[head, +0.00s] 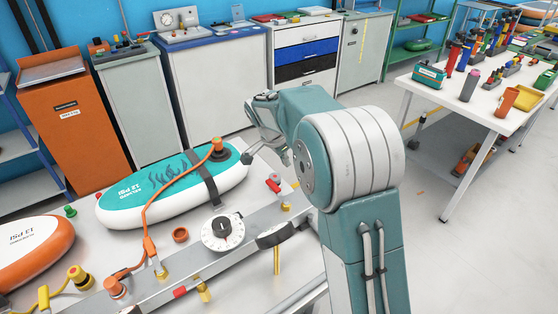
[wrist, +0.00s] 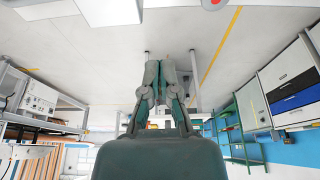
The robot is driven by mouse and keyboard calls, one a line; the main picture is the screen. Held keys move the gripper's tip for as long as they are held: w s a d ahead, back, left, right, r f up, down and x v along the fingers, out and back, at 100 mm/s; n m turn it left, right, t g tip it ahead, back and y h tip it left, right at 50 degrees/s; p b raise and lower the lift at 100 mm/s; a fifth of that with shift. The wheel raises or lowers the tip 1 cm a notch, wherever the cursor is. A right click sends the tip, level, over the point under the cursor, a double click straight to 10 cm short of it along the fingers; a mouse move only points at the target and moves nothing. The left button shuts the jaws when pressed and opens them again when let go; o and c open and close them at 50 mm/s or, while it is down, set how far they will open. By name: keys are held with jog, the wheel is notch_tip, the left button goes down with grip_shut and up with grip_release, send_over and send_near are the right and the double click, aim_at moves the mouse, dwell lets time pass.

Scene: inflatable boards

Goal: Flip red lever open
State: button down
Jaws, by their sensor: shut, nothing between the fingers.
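A small red lever (head: 274,185) shows in the head view on the right part of the metal panel, by a brass fitting (head: 286,207). A second red piece (head: 180,292) sits lower left on the panel's front edge; I cannot tell whether it is a lever too. My gripper (head: 283,157) is above and behind the first red lever, apart from it, beyond the board's right end. In the wrist view my gripper (wrist: 167,66) has its fingers together and empty. A red part (wrist: 212,3) is cut off at that view's top edge.
A teal inflatable board (head: 125,206) with an orange hose and dark strap lies behind the panel. A round white dial (head: 222,231) is on the panel. An orange board (head: 35,250) lies at left. A white table (head: 452,105) with tools stands at right.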

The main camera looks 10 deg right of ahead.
aim_at(278, 191)
notch_tip(278, 191, down, 6)
jog(key=a, duration=0.2)
jog(key=shift+s, duration=0.35)
